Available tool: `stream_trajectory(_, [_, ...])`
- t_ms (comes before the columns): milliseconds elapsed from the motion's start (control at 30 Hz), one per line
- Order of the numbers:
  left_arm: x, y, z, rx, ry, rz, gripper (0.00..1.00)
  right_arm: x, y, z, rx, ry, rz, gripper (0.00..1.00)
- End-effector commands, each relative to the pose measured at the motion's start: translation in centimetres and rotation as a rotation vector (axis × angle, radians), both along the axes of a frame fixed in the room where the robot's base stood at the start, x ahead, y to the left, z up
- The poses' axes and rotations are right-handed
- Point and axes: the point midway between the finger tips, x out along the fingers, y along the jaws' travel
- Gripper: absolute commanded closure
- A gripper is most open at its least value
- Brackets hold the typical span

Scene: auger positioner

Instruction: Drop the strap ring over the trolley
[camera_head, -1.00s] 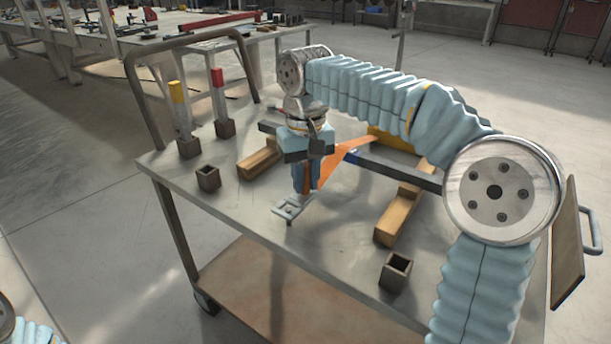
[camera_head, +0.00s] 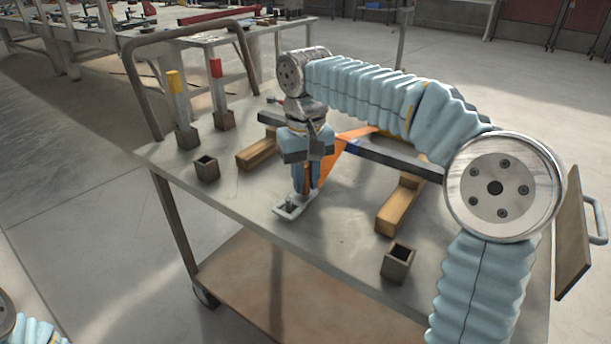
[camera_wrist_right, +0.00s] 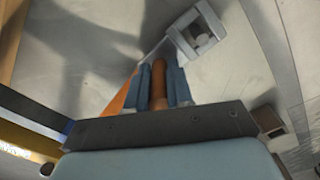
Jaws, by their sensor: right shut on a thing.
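The strap ring (camera_head: 294,208) is a small grey square frame low over the grey table top of the cart. My right gripper (camera_head: 306,184) is shut on its orange-brown grip (camera_wrist_right: 158,80), which shows between two blue fingers in the wrist view. The ring also shows there (camera_wrist_right: 200,33), just beyond the fingertips. A small grey stub (camera_head: 289,202) shows inside the ring's opening; I cannot tell whether the ring touches the table. An orange strap (camera_head: 334,157) runs from behind the gripper back to the right. My left gripper is out of view.
A dark beam (camera_head: 395,160) lies on wooden blocks (camera_head: 400,203) behind the gripper. Small square sockets (camera_head: 206,168) (camera_head: 397,263) stand left and right.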

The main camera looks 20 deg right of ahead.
Motion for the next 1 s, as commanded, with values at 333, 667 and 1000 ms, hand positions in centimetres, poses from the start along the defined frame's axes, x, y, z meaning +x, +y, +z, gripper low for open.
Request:
stream_trajectory(333, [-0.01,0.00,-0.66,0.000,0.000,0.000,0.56,0.01,0.00,-0.94,0.000,-0.001,0.000,1.00])
stream_trajectory(667, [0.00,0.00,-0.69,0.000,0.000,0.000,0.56,0.00,0.01,-1.02,0.000,-0.001,0.000,0.49])
stream_trajectory(1000, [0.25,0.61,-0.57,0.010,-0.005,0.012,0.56,0.02,0.02,-0.83,0.000,-0.001,0.000,0.49])
